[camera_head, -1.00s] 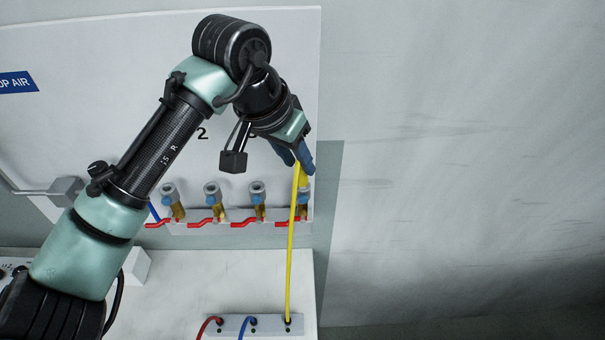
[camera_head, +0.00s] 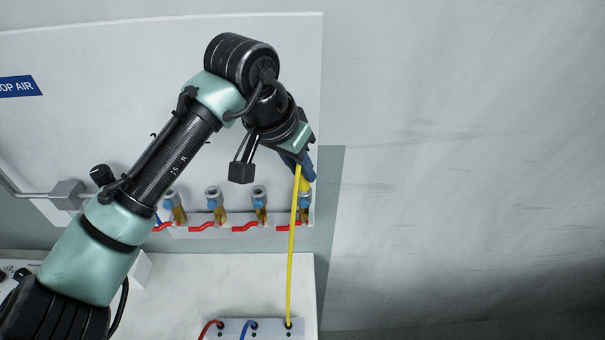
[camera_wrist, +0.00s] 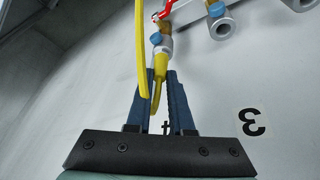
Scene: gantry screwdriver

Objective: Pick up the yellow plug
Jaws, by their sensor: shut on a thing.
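The yellow plug (camera_wrist: 161,64) is between the blue fingers of my gripper (camera_wrist: 162,78) in the wrist view. My gripper is shut on it. The plug's end meets the coupling with the blue collar (camera_wrist: 163,42); I cannot tell whether it is seated in it. In the head view my gripper (camera_head: 308,172) is above the rightmost coupling (camera_head: 305,202), and the plug (camera_head: 306,184) is partly hidden by the fingers. A yellow hose (camera_head: 291,250) runs from the plug down to the white box below.
Other couplings (camera_head: 259,197) with red valve levers (camera_head: 246,228) line the panel's lower edge to the left. The white box (camera_head: 235,326) also holds a red and a blue hose. The wall (camera_head: 460,150) to the right is clear.

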